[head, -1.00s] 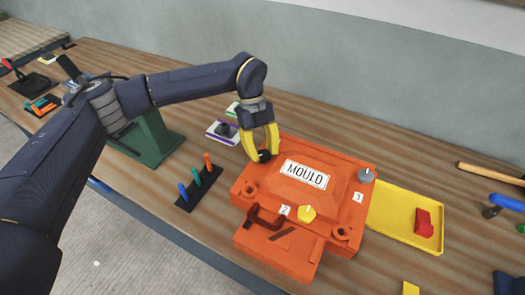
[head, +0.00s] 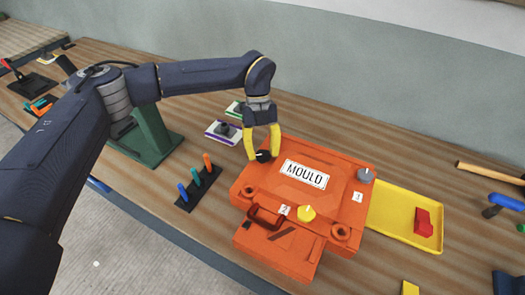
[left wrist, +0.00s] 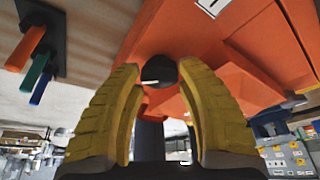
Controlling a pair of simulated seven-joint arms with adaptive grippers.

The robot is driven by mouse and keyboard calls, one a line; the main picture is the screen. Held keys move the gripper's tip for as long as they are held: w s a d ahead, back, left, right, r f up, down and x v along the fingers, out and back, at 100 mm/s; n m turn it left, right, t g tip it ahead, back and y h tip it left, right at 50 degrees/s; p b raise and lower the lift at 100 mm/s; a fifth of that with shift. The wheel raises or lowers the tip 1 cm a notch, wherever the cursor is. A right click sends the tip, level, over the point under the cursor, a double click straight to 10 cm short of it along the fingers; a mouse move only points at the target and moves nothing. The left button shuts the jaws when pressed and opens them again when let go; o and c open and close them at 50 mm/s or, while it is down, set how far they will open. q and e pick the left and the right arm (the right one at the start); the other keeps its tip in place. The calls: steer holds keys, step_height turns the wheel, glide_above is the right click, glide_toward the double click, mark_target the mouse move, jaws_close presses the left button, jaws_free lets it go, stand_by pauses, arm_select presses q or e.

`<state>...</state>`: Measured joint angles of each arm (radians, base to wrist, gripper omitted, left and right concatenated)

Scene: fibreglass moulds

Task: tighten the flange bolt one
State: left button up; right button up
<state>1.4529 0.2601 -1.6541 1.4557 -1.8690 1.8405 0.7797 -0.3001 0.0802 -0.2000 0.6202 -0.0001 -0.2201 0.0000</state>
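The orange mould (head: 262,178) lies on the bench with a white MOULD plate on top. A black knob-like bolt (head: 263,156) with a white mark sits at its far-left corner; the left wrist view shows it too (left wrist: 160,71). My left gripper (head: 263,157) points down over this bolt with one yellow finger on each side. The fingers look spread, with a small gap beside the bolt. A grey bolt (head: 365,175) sits at the far-right corner and a yellow bolt (head: 306,213) at the near side, close to a small number label. My right gripper is not in view.
A yellow tray (head: 390,228) holding a red block (head: 423,222) is right of the mould. A black rack (head: 198,189) with coloured pegs stands to the left. A purple-edged tray (head: 222,132) lies behind. Tools lie at the far right.

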arm_select(q)
steer(key=shift+o, duration=1.1)
steer(key=v, duration=1.2)
